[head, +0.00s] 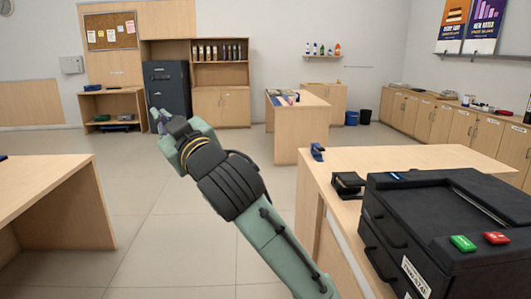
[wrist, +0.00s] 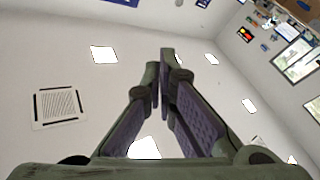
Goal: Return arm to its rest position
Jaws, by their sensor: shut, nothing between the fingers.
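My arm reaches up from the bottom right in the head view, between the two wooden counters. My gripper (head: 158,119) is at its far end, out over the open floor and seen against the dark cabinet. In the wrist view my gripper (wrist: 160,62) points toward the ceiling and far wall. Its two fingers meet at the tips with nothing between them. It touches nothing that I can see.
A wooden counter (head: 430,160) on the right bears a black machine (head: 400,218) with green and red buttons, close to my arm. Another counter (head: 40,192) stands at the left. A desk (head: 298,130) stands farther back. The tiled floor (head: 150,225) between is clear.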

